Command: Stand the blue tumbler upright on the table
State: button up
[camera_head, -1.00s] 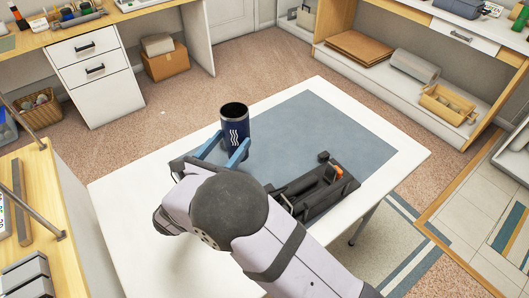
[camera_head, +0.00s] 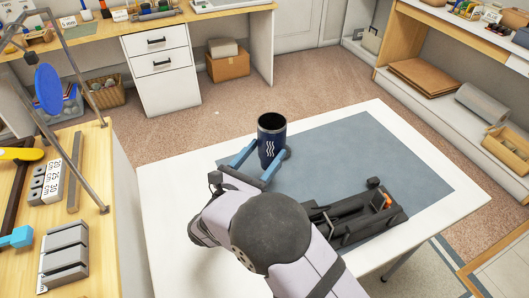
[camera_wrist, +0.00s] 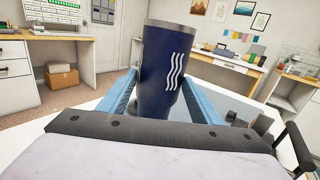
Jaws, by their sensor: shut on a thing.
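The blue tumbler (camera_head: 271,143) is dark navy with white wavy lines and an open dark top. It stands close to upright, mouth up, over the far left part of the table (camera_head: 180,215). My gripper (camera_head: 267,152) is shut on it, with one blue finger on each side of its body. In the wrist view the tumbler (camera_wrist: 160,75) fills the middle between the fingers and leans slightly. Its base is hidden behind my gripper there, and I cannot tell whether it touches the table.
A blue-grey mat (camera_head: 345,160) covers much of the table. A black tray-like holder (camera_head: 350,215) with an orange item lies on it, right of my arm. The mat's right side is clear. A wooden bench (camera_head: 95,160) with tools stands at left.

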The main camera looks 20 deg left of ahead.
aim_at(265, 167)
jog(key=shift+f+b, duration=1.65)
jog(key=shift+f, duration=0.75)
jog(key=shift+f, duration=0.2)
jog(key=shift+f+b, duration=0.3)
jog(key=shift+b, duration=0.05)
jog(key=shift+f, duration=0.1)
jog(key=shift+f+b, duration=0.6)
jog(key=shift+f, duration=0.05)
jog(key=shift+f, duration=0.1)
jog(key=shift+f, duration=0.25)
